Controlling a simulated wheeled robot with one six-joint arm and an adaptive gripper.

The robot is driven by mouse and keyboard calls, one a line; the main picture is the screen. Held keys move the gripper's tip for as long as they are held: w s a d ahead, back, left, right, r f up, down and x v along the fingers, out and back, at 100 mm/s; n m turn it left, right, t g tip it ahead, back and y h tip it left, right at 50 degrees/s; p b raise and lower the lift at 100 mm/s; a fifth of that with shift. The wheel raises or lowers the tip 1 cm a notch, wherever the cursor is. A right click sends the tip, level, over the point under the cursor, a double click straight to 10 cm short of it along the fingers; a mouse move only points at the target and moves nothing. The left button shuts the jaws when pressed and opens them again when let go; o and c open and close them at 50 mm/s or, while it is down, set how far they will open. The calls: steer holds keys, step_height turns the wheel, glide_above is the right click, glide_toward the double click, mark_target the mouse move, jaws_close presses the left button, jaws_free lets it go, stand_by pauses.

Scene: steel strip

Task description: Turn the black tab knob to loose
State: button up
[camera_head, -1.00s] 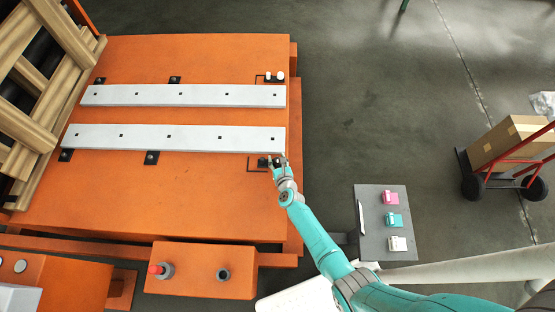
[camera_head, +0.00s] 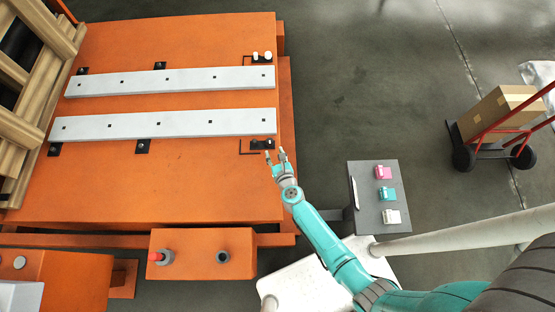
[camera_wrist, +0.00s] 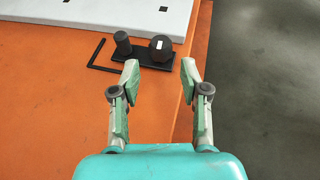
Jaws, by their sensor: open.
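A black plate (camera_wrist: 140,56) lies on the orange table beside the end of the near white strip. It bears a black cylinder (camera_wrist: 122,44) on the left and a rounder dark knob (camera_wrist: 168,51) with a small white mark on the right. I cannot tell for sure which one is the tab knob. Both black parts show small in the head view (camera_head: 262,144). My gripper (camera_wrist: 160,70) is open and empty, its fingertips just short of the round knob and apart from it. In the head view, my gripper (camera_head: 275,155) is at the table's right edge.
The near white strip (camera_head: 165,124) and far strip (camera_head: 170,80) lie on the orange table (camera_head: 150,185). A grey side stand (camera_head: 367,213) holds small coloured blocks. A cart with a box (camera_head: 497,112) stands right.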

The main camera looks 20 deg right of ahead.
steer(key=shift+v, duration=1.7)
